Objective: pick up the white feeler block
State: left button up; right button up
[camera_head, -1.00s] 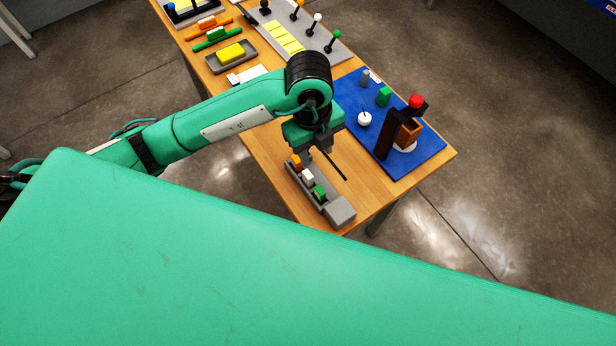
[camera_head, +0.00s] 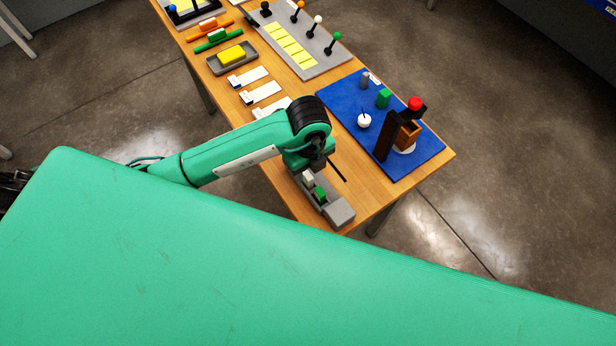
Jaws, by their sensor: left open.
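The white feeler block (camera_head: 308,176) sits in the grey tray (camera_head: 341,212) near the front edge of the table. The green block (camera_head: 319,194) sits beside it in the same tray. My left gripper (camera_head: 303,168) points down over the far end of the tray, right by the white block. It is open, and its fingers are largely hidden under my wrist. I cannot tell whether a finger touches the white block. The orange block is hidden behind my gripper. My right gripper is not in view.
A thin dark rod (camera_head: 338,172) lies right of the tray. A blue mat (camera_head: 430,150) holds a dark upright stand (camera_head: 386,142) with a red knob, a white ball (camera_head: 364,120) and small blocks. White cards (camera_head: 260,93) and a yellow block (camera_head: 231,54) lie further back.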

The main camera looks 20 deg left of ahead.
aim_at(308, 175)
pick_arm(q)
notch_tip(308, 175, down, 3)
jog(key=shift+s+a+f+p, duration=0.1)
jog(key=shift+a+p, duration=0.05)
jog(key=shift+p, duration=0.65)
jog(key=shift+f, duration=0.4)
jog(key=shift+c, duration=0.4)
grip_shut()
jog(key=shift+r, duration=0.2)
